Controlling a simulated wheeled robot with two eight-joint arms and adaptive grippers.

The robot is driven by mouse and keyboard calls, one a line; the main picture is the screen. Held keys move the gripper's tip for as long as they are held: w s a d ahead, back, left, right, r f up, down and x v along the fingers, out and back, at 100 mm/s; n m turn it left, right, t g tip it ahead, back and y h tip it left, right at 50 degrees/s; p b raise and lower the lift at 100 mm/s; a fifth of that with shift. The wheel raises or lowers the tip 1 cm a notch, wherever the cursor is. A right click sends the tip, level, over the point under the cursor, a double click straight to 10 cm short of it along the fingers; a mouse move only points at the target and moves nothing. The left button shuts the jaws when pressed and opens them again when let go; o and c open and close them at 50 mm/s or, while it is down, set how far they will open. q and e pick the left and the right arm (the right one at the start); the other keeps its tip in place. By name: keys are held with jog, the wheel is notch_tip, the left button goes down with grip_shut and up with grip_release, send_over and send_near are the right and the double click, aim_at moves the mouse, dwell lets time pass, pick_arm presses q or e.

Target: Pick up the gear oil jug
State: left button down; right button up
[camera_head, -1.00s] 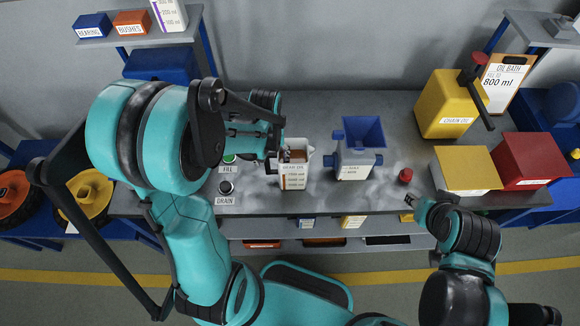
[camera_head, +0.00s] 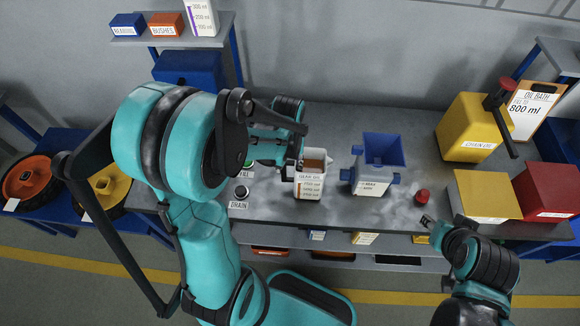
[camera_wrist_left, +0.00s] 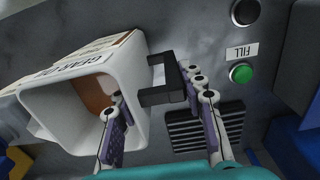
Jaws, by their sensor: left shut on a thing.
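The gear oil jug (camera_head: 309,187) is a white, open-topped container with brown oil inside and a printed scale on its front. It appears upright at the bench's middle; I cannot tell whether its base touches the top. My left gripper (camera_head: 292,167) is at its left side, shut on it. In the left wrist view the jug (camera_wrist_left: 60,110) shows its open mouth and dark square handle (camera_wrist_left: 165,82). The left gripper's fingers (camera_wrist_left: 160,115) lie either side of the handle side, one overlapping the mouth. My right gripper (camera_head: 428,222) hangs near the bench's front edge; its jaws are unclear.
A blue funnel-topped container (camera_head: 375,165) stands right of the jug, with a small red knob (camera_head: 422,196) beyond. The FILL button (camera_wrist_left: 241,73) and DRAIN button (camera_head: 241,191) are left of the jug. A yellow chain oil can (camera_head: 470,125) and yellow box (camera_head: 482,198) stand at right.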

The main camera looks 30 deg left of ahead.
pick_arm(q)
jog(key=shift+r+p, duration=1.5)
jog(key=shift+r, duration=3.1)
